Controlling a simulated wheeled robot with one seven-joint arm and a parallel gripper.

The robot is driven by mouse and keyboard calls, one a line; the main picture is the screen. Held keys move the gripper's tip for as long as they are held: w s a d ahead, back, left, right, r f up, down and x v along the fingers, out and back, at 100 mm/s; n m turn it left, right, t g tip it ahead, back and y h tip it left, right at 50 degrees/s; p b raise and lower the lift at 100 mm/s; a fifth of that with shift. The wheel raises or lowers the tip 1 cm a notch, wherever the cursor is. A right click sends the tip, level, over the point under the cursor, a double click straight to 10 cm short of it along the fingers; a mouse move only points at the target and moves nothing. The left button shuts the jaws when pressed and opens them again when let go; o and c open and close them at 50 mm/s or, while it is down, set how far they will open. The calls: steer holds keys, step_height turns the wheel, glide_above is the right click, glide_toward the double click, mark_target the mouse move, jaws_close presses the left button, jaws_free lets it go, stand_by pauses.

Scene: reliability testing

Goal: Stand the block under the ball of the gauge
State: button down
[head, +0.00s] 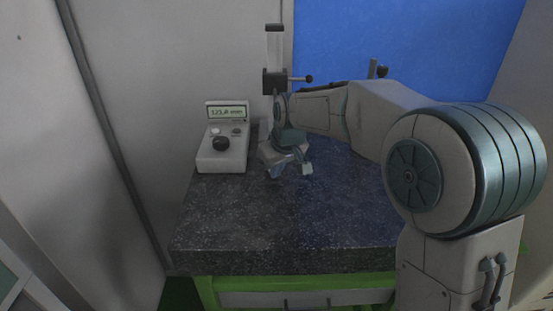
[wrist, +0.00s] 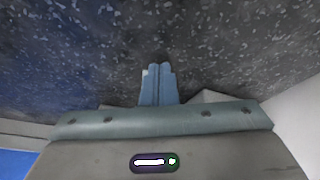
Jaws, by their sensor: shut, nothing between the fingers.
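The gauge's upright column (head: 274,45) stands at the back of the dark speckled table. A dark clamp (head: 275,82) with a side knob sits on it. My arm and gripper hide the gauge's lower part and its ball. My gripper (head: 288,172) points down over the table in front of the column. In the wrist view its blue fingers (wrist: 158,72) are together with nothing held, over bare speckled surface. A small pale piece (head: 307,168) shows at the gripper's right; I cannot tell whether it is the block or part of the gripper. I see no clear block.
A white control box (head: 221,155) with a dark knob and a lit display (head: 227,113) stands left of the gripper. The table's front part (head: 275,225) is clear. A grey wall is at the left and a blue panel (head: 400,40) behind.

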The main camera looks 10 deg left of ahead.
steer(key=shift+s+a+p+v, duration=0.1)
steer(key=shift+p+v, duration=0.2)
steer(key=shift+v, duration=0.4)
steer(key=shift+s+a+p+v, duration=0.15)
steer(key=shift+p+v, duration=0.1)
steer(key=shift+v, duration=0.5)
steer(key=shift+s+a+p+v, duration=0.1)
steer(key=shift+p+v, duration=0.2)
steer(key=shift+v, duration=0.4)
